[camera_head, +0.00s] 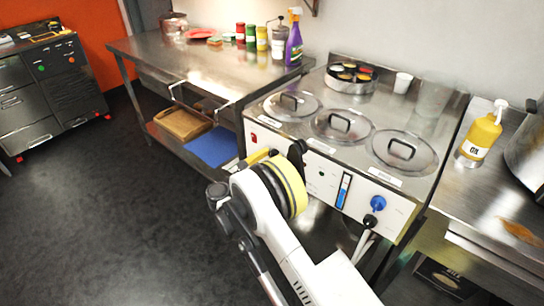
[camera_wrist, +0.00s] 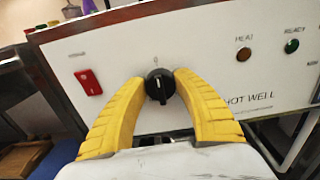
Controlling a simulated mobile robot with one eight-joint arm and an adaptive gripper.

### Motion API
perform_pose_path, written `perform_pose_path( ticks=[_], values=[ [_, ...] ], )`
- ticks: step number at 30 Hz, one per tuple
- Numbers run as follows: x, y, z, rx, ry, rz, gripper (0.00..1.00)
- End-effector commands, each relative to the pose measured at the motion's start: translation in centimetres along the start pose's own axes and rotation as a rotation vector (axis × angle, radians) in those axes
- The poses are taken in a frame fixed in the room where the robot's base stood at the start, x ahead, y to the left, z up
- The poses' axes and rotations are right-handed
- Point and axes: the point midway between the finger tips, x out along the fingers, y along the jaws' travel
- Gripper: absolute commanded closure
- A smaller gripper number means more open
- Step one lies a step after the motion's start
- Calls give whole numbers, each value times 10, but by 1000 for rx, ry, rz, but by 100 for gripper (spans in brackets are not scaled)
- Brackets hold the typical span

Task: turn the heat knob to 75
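The heat knob (camera_wrist: 160,86) is a round black knob with a white pointer line on the white front panel of the steel unit. In the wrist view a small 0 mark stands above it, and the pointer line looks close to upright. My gripper (camera_wrist: 159,80) has its two yellow fingertips on either side of the knob. The right tip is at the knob's edge; a thin gap seems to show at the left tip. Firm contact cannot be made out. In the head view my gripper (camera_head: 258,158) is at the panel's left part, and my wrist hides much there.
A red switch (camera_wrist: 88,82) is left of the knob; the heat lamp (camera_wrist: 244,54) and green ready lamp (camera_wrist: 291,46) are to its right. A blue knob (camera_head: 377,203) is farther right. Three lidded wells, including the middle lid (camera_head: 342,126), top the unit.

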Motion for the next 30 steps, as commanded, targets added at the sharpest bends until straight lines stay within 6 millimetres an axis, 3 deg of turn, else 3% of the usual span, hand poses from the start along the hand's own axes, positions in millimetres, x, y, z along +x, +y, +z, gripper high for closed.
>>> perform_pose_path(
  ticks=[14,30],
  values=[
    [0,0,0,62,-1,0,95],
    [0,-2,0,506,-1,0,95]
  ],
)
